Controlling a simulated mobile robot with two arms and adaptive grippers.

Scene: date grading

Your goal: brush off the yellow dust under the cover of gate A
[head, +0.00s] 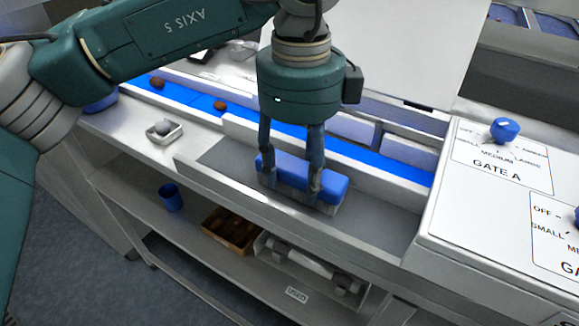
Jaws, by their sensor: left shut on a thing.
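My left gripper (291,184) is shut on a brush with a blue back (292,170) and pale grey bristles. The brush is held bristles down over the grey recessed strip (385,232) in front of the blue belt. I cannot tell whether the bristles touch the strip. The gate A panel (465,185) is at the right, with a blue knob (505,130). A large white panel (400,45) stands raised behind the belt; I cannot tell whether it is gate A's cover. I see no yellow dust; the brush and gripper hide part of the strip. My right gripper is not in view.
Two brown dates (220,105) lie on the blue belt (185,98) at the left. A small white tray (166,132) holding a grey round thing sits on the near ledge. The lower shelf holds a blue cup (170,198), a brown box (230,232) and a pale bin (308,270).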

